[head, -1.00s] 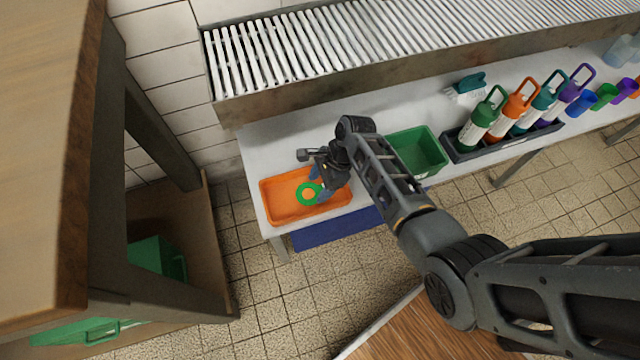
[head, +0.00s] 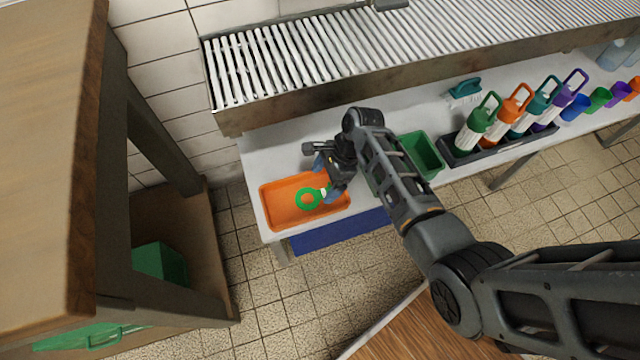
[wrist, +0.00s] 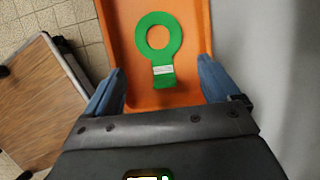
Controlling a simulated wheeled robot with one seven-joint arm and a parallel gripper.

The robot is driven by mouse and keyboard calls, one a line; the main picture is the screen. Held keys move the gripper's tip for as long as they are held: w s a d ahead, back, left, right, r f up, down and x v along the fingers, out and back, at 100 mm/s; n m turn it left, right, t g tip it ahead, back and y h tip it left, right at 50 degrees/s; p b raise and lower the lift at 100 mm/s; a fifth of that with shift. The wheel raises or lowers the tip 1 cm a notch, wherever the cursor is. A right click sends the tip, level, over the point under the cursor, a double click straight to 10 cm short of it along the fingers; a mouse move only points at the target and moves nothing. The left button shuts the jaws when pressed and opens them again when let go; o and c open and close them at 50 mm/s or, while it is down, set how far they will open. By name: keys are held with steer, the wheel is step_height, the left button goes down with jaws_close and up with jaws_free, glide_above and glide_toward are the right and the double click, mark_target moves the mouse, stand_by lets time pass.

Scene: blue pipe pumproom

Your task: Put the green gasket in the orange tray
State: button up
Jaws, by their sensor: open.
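The green gasket (head: 307,199) is a flat ring with a tab that bears a white label. It lies inside the orange tray (head: 268,212) on the white table. In the wrist view the gasket (wrist: 159,56) lies flat on the floor of the tray (wrist: 195,15), its tab pointing toward my gripper (wrist: 162,88). The gripper's blue fingers are spread wide on either side of the tab and do not touch it. In the head view my gripper (head: 326,180) is over the tray's right part, open and empty.
A green bin (head: 424,157) stands right of the tray, partly behind my arm. Farther right, a dark rack (head: 500,146) holds several bottles, with cups beyond. A teal brush (head: 465,88) lies behind. A slatted metal shelf (head: 400,50) runs along the wall above the table.

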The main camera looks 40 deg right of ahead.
steer(key=w+p+v, duration=0.1)
steer(key=v, duration=0.6)
steer(key=shift+s+r, duration=0.2)
steer(key=shift+s, duration=0.35)
steer(key=shift+d, duration=0.1)
steer(key=s+d+f+n+t+h, duration=0.1)
steer(key=s+f+n+h, duration=0.1)
steer(key=s, duration=0.2)
steer(key=s+d+f+n+t+h, duration=0.1)
steer(key=s+d+n, duration=0.1)
steer(key=s, duration=0.3)
steer(key=s+a+r+n+t+h, duration=0.1)
steer(key=s+r+n+t, duration=0.15)
steer(key=s, duration=0.25)
steer(key=s+r+n+t+h, duration=0.1)
steer(key=s+n, duration=0.3)
steer(key=s+a+r+n+t, duration=0.2)
steer(key=s+a+r+n, duration=0.1)
steer(key=r, duration=0.6)
steer(key=s+a+r+n+t, duration=0.3)
steer(key=s+r+n, duration=0.1)
steer(key=r, duration=0.5)
steer(key=s+a+r+n+t, duration=0.3)
steer(key=s+r, duration=0.3)
steer(key=r, duration=0.4)
steer(key=shift+n+y, duration=0.4)
steer(key=shift+n, duration=0.15)
